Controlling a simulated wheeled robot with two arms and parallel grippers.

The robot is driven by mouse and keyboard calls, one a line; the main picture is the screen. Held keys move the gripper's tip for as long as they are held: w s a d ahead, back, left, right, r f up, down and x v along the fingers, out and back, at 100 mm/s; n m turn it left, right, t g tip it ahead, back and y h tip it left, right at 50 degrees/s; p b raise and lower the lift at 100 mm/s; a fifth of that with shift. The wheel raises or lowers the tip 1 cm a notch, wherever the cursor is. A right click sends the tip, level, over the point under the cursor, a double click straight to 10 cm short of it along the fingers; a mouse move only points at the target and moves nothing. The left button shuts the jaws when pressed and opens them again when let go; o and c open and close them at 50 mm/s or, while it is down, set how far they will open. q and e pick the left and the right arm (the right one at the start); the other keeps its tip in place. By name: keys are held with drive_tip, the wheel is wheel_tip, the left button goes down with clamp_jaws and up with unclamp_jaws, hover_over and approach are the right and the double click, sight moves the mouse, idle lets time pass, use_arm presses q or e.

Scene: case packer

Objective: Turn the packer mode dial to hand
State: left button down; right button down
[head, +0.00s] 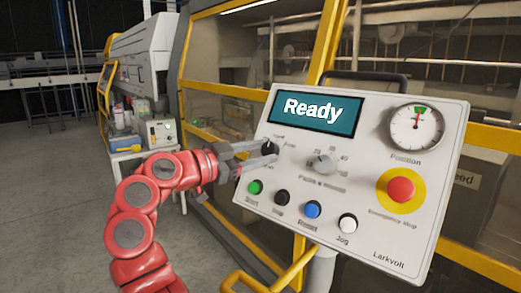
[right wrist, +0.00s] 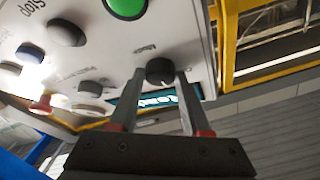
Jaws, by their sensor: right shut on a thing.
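The packer control panel (head: 350,225) faces me in the head view, with a screen (head: 316,108) reading "Ready". The mode dial (head: 268,146) is a small black knob at the panel's left side, partly hidden by my right gripper (head: 268,153). In the right wrist view the round black dial (right wrist: 160,72) sits between the two fingertips of the right gripper (right wrist: 161,76), which is shut on it. A pale mark shows on the knob; the labels beside it are too small to read surely. My left gripper is in neither view.
Green (head: 254,187), black (head: 282,198), blue (head: 312,209) and white (head: 347,223) buttons run below. A red emergency stop (head: 401,190) and a gauge (head: 416,127) are at right. A yellow rail (head: 262,270) stands below.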

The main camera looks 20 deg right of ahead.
drive_tip(key=shift+m+g, duration=0.3)
drive_tip(key=shift+m, duration=0.4)
drive_tip(key=shift+c, duration=1.8)
unclamp_jaws()
drive_tip(key=shift+w, duration=0.1)
drive_tip(key=shift+a, duration=0.1)
drive_tip(key=v, duration=1.7)
drive_tip(key=shift+a, duration=0.15)
